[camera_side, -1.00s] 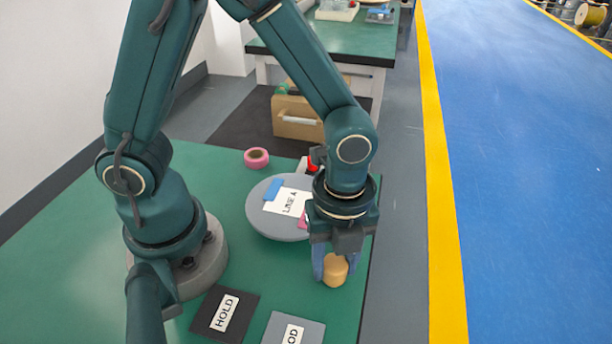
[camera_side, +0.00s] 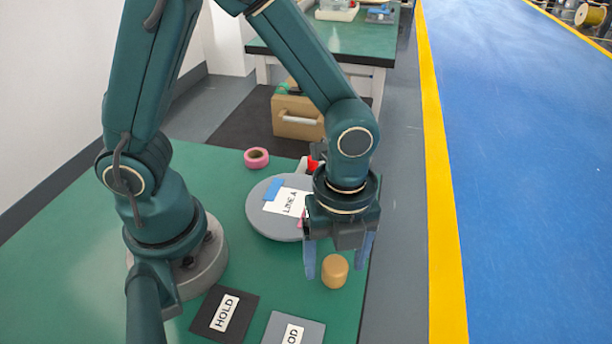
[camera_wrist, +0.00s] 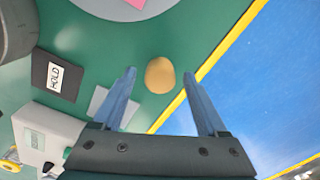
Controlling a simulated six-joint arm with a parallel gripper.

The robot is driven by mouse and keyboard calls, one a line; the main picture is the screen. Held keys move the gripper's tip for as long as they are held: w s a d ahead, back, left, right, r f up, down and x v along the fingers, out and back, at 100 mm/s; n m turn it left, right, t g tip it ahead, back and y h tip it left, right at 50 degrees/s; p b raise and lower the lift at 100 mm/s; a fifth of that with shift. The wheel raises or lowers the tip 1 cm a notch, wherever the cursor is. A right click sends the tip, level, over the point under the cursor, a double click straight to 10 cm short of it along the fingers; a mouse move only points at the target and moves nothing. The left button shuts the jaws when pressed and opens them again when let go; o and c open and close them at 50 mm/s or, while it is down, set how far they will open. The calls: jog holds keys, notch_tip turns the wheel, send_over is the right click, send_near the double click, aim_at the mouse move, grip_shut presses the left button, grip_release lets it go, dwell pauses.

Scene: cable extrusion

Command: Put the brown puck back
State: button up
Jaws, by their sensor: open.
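The puck (camera_side: 335,271) is a small tan-brown cylinder standing on the green bench near its right edge. It also shows in the wrist view (camera_wrist: 160,75), between and just beyond my fingertips. My gripper (camera_side: 338,260) is open, with its two blue fingers spread apart on either side of the puck and not touching it. In the wrist view my gripper (camera_wrist: 160,74) is empty. A round grey plate (camera_side: 258,219) with a "LINE A" card lies behind the puck, partly hidden by my gripper.
A dark "HOLD" mat (camera_side: 205,318) and a grey mat (camera_side: 275,330), its label partly cut off, lie at the front. A pink tape roll (camera_side: 256,158) sits behind the plate. The bench's right edge is close to the puck.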

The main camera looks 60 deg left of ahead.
aim_at(336, 263)
notch_tip(336, 263, up, 10)
jog(key=s+a+r+n+t, duration=0.1)
jog(key=a+n, duration=0.4)
jog(key=n, duration=0.6)
jog(key=s+a+r+n+t, duration=0.2)
jog(key=a+n+t, duration=0.2)
jog(key=n, duration=0.6)
jog(key=shift+s+a+r+n+t, duration=0.3)
jog(key=shift+a+r+n, duration=0.1)
jog(key=shift+a, duration=0.2)
